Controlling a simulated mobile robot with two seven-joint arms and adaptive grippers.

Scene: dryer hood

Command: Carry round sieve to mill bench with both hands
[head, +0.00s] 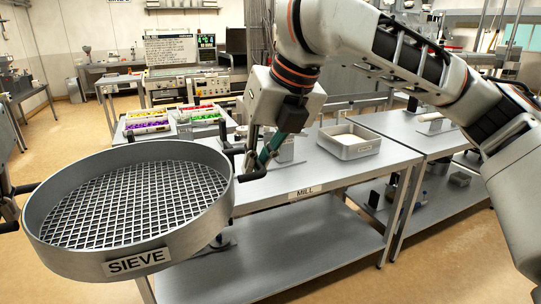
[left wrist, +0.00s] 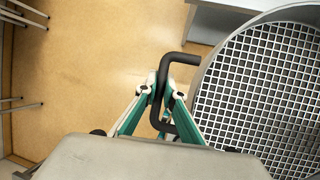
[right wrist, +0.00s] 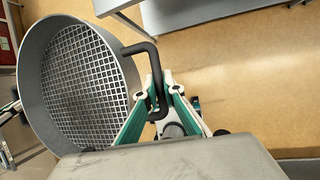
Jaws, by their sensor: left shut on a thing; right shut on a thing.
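The round sieve (head: 130,205) is a grey metal ring with a white mesh and a SIEVE label on its front. It hangs in the air at the left of the head view, slightly tilted, partly in front of the mill bench (head: 300,191). My right gripper (head: 262,160) is shut on the sieve's right black handle, which shows clearly in the right wrist view (right wrist: 155,95). My left gripper (left wrist: 161,95) is shut on the other black handle. In the head view the left gripper is mostly cut off at the left edge.
A tray of white material (head: 350,141) stands on the mill bench, with colourful bins (head: 150,127) behind the sieve. A lower shelf (head: 300,255) lies under the bench top. Another bench (head: 425,130) adjoins at the right. Open floor shows at left.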

